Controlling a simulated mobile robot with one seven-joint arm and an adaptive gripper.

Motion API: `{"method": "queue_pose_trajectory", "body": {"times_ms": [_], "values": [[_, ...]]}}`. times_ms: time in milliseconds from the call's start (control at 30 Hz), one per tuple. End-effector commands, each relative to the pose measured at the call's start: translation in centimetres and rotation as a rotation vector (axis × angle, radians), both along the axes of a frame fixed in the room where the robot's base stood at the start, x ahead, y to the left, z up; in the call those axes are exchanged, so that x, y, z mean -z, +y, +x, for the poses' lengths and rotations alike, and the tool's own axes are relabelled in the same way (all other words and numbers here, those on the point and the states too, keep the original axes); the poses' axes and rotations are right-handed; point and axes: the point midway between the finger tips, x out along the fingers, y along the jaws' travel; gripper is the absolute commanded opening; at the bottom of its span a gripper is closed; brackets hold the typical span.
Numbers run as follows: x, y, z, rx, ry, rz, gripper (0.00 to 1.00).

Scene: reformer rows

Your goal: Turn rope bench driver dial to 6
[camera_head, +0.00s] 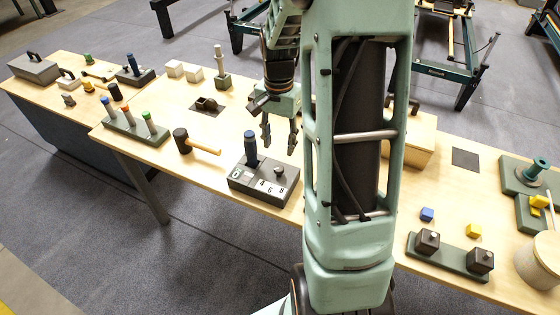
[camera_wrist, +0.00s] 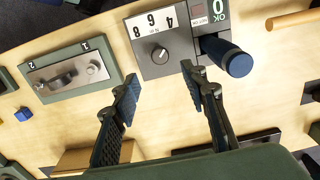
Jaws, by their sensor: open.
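The driver box (camera_head: 250,186) is a dark grey block on the wooden bench, with a small dark round dial (camera_head: 279,170), a white strip marked 4, 6 and 8, and an upright blue handle (camera_head: 250,148). In the wrist view the dial (camera_wrist: 160,55) shows a pale mark on its face, beside the number strip (camera_wrist: 152,20), upside down there. I cannot tell which number the mark points to. My gripper (camera_head: 279,146) is open and empty, above and behind the dial. In the wrist view its fingertips (camera_wrist: 164,84) are apart, short of the dial.
The blue handle (camera_wrist: 228,58) stands close beside the dial. A mallet (camera_head: 188,141) and a rack of colored handles (camera_head: 136,125) lie to the left. A green-framed plate marked 1 and 2 (camera_wrist: 90,85) is across the bench. My arm hides part of the bench.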

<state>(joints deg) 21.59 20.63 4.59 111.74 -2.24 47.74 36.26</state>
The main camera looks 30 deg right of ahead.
Motion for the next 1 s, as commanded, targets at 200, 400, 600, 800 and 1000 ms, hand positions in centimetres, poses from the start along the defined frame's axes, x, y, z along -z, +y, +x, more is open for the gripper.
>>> {"method": "queue_pose_trajectory", "body": {"times_ms": [200, 400, 600, 800, 1000], "values": [[4.3, 0.1, -0.2, -0.001, 0.005, 0.003, 0.40], [7.6, 0.1, -0.1, 0.000, 0.003, 0.002, 0.40], [9.2, 0.1, -0.1, -0.001, 0.001, 0.001, 0.40], [9.4, 0.1, 0.0, -0.001, 0.000, 0.000, 0.40], [9.3, 0.1, 0.0, 0.000, -0.001, 0.001, 0.29]]}}
